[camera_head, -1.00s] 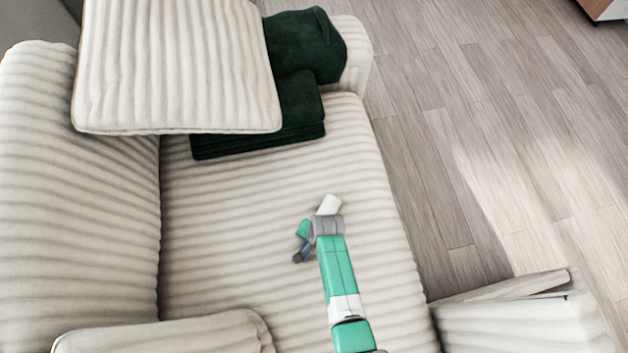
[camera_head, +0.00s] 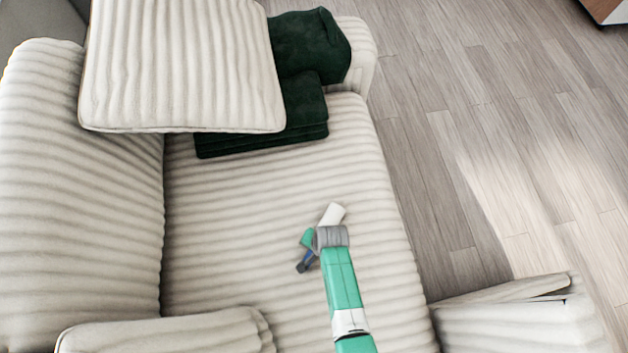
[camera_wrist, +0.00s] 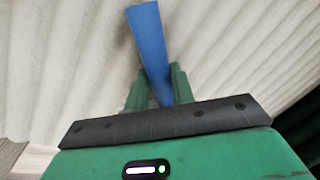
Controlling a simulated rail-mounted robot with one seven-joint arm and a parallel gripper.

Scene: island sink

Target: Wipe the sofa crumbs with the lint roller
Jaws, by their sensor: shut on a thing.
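The lint roller has a white roller head (camera_head: 332,213) that shows just beyond my wrist in the head view, over the sofa seat. Its blue handle (camera_wrist: 148,38) shows in the wrist view. My gripper (camera_wrist: 158,88) is shut on this handle, with a green finger on each side. In the head view my gripper (camera_head: 306,252) is small and partly hidden by my wrist. The sofa (camera_head: 230,215) is cream and ribbed. I cannot make out any crumbs on the seat, nor whether the roller touches it.
A large cream cushion (camera_head: 180,65) and dark green folded cloth (camera_head: 305,105) lie at the far end of the sofa. The backrest (camera_head: 85,190) is at left, an armrest (camera_head: 165,335) at the near left. Wooden floor (camera_head: 500,130) lies open at right. The middle seat is clear.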

